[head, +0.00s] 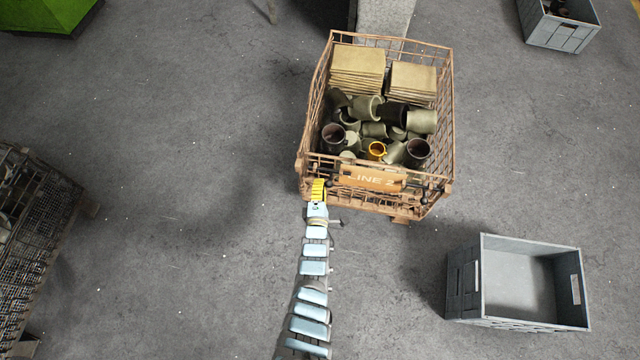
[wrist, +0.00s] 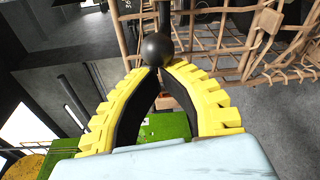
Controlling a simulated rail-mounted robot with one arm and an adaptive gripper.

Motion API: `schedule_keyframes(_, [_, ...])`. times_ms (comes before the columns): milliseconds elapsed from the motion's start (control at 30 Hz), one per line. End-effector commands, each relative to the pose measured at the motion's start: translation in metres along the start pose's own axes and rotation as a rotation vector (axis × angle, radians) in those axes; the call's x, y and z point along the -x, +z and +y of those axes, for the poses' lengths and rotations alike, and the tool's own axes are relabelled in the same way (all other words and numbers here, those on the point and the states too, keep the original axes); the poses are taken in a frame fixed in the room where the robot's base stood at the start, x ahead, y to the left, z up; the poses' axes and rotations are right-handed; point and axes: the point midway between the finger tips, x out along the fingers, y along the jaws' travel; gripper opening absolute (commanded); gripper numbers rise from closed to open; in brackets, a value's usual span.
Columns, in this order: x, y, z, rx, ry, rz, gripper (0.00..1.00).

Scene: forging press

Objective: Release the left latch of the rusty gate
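The rusty gate (head: 347,167) is the mesh front of a rusty wire cage (head: 452,110) in the head view and bears an orange sign (head: 370,179). My gripper (head: 319,182) has yellow fingers and is at the gate's left end, beside the left latch. In the wrist view a black ball knob (wrist: 157,48) on a dark rod sits right at the fingertips of my gripper (wrist: 158,68). The fingers arch inward and their tips come close together at the knob's lower edge. Whether they grip it is unclear. A right latch with a dark knob (head: 425,200) shows at the gate's right end.
The cage holds dark and grey-green cylindrical parts (head: 375,130) and stacked tan sheets (head: 357,65). An open grey crate (head: 520,285) stands at the lower right, another (head: 560,38) at the top right. A dark mesh container (head: 40,230) stands at the left. Floor left of the cage is clear.

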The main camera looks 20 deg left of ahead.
Motion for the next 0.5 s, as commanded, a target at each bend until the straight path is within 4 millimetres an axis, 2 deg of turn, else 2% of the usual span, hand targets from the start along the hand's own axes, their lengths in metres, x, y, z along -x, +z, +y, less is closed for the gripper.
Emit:
schedule_keyframes(267, [-0.004, -0.013, -0.003, -0.002, 0.004, -0.003, 0.0])
schedule_keyframes(500, [-0.011, -0.035, -0.006, -0.002, 0.001, -0.009, 0.0])
